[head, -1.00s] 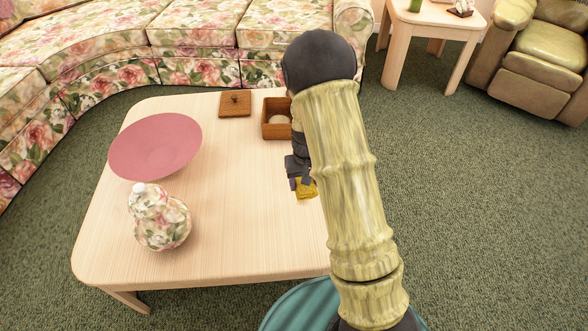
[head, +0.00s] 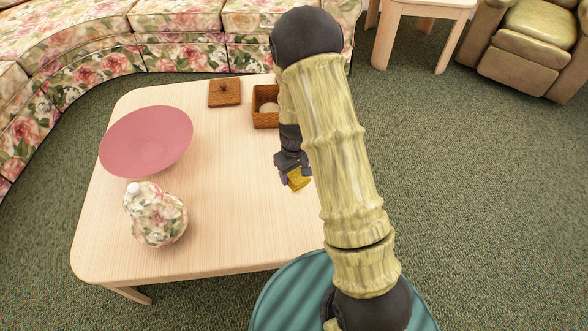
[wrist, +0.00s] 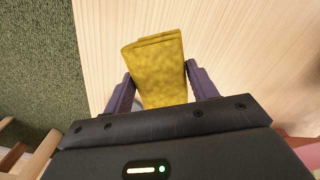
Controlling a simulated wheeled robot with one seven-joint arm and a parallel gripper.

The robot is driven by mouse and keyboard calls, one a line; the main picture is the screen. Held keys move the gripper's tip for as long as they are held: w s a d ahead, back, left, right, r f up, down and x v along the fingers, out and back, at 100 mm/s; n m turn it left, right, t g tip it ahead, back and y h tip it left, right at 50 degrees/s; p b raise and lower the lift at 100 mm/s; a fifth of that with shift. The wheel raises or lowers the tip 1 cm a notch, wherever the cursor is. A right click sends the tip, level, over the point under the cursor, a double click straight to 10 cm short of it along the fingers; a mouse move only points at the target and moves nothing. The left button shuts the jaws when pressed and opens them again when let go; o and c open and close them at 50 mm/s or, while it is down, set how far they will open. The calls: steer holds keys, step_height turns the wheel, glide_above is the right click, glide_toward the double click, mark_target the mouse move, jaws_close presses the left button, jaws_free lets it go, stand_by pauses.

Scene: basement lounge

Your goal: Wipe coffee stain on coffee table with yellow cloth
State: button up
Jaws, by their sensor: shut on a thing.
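The yellow cloth (head: 299,179) is held in my gripper (head: 287,176) at the right part of the coffee table (head: 215,215). In the wrist view the folded cloth (wrist: 157,70) sits between the two purple fingers of my gripper (wrist: 160,88), which are shut on it. The pale wood table top (wrist: 240,45) lies beyond the cloth, with its edge and green carpet at the left. I cannot tell whether the cloth touches the table. No coffee stain shows on the visible wood; my arm hides part of the table's right side.
A pink bowl (head: 146,141) and a floral gourd-shaped jar (head: 156,214) stand on the table's left side. A wooden box (head: 265,121) and its lid (head: 224,93) lie at the back. The table's middle is clear. A floral sofa (head: 180,50) stands behind.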

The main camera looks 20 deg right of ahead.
steer(key=shift+s+n, duration=0.35)
steer(key=shift+n, duration=0.25)
steer(key=shift+f, duration=0.2)
